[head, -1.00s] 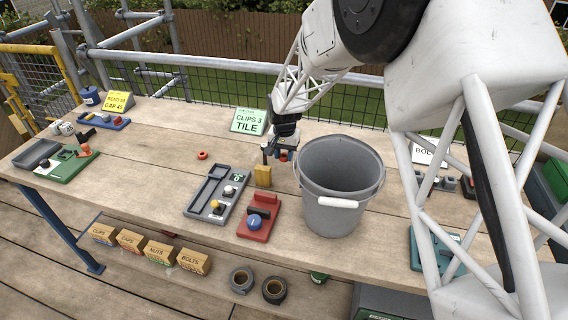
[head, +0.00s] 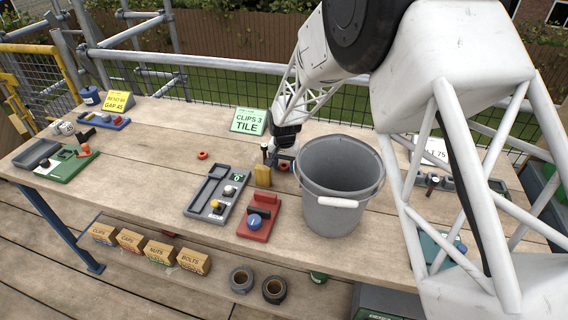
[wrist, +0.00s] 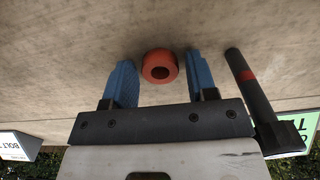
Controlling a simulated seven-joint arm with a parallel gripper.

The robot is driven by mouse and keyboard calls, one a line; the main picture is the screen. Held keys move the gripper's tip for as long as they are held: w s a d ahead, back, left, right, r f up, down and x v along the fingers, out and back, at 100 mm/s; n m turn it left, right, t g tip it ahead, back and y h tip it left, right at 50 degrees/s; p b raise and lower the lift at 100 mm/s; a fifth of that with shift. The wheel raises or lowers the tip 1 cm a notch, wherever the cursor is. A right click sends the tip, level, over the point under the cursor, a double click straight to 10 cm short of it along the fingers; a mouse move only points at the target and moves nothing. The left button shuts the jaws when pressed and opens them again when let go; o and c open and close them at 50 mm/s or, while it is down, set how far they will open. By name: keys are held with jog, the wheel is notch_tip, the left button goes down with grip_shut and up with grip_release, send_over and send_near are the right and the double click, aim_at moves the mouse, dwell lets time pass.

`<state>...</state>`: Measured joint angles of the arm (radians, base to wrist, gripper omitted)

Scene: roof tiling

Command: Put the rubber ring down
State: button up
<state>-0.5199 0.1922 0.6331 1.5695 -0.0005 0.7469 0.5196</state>
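A small orange-red rubber ring (wrist: 160,66) lies between the two blue fingertips of my gripper (wrist: 161,76) in the wrist view. A gap shows on each side of the ring, so my gripper is open around it. The ring seems to rest on the wooden bench (wrist: 60,60). In the head view the ring (head: 284,165) shows below my gripper (head: 285,156), left of the grey bucket. The fingers are hard to make out there.
The grey bucket (head: 340,205) stands close on the right. A yellow block (head: 263,176), a red holder (head: 258,220) and a grey tray (head: 206,197) are nearer the front. Another red ring (head: 202,155) lies left. A dark rod (wrist: 248,85) is beside my gripper.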

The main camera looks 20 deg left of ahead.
aim_at(284, 165)
jog(key=shift+o, duration=0.4)
jog(key=shift+r, duration=0.1)
notch_tip(284, 165, up, 12)
dwell(0.6)
dwell(0.5)
jog(key=shift+o, duration=0.6)
